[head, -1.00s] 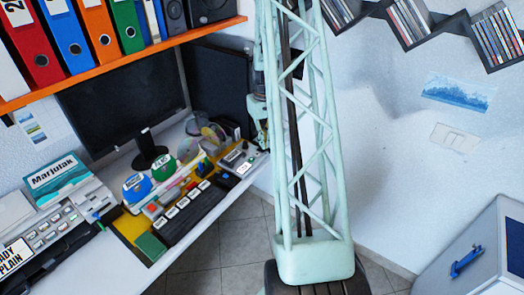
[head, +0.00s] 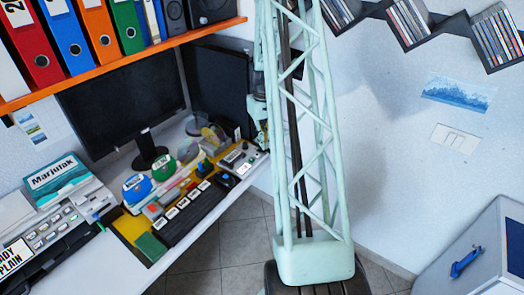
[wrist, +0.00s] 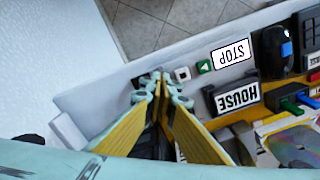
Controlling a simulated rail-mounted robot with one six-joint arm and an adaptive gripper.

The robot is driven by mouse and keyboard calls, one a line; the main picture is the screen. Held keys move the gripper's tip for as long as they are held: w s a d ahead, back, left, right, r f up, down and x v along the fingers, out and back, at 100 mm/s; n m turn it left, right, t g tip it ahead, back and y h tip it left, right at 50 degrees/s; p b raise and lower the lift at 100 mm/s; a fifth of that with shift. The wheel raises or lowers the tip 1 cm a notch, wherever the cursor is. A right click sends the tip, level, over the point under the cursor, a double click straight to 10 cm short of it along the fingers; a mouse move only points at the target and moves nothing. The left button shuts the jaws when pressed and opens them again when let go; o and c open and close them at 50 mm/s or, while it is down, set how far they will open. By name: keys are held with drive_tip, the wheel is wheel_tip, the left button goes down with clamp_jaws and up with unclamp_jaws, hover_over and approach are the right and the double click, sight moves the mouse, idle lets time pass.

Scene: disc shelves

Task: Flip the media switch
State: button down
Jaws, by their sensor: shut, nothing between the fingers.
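No label reading "media" can be read in either view. In the wrist view, my gripper (wrist: 160,82) has its yellow fingers shut with nothing between them. In the head view, the gripper is mostly hidden behind my arm and column.
A HOUSE label (wrist: 237,97) and a dark blue-and-black device (wrist: 272,50) are near the gripper. The desk (head: 95,265) also bears a monitor (head: 125,95) and a dark keyboard (head: 190,215). An orange shelf (head: 130,62) overhangs it. A white wall switch (head: 455,138) is at right.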

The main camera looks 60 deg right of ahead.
drive_tip(key=shift+f+b, duration=0.6)
drive_tip(key=shift+f, duration=0.55)
idle(1.8)
drive_tip(key=shift+r, duration=0.2)
drive_tip(key=shift+r+p, duration=1.6)
drive_tip(key=shift+r, duration=1.7)
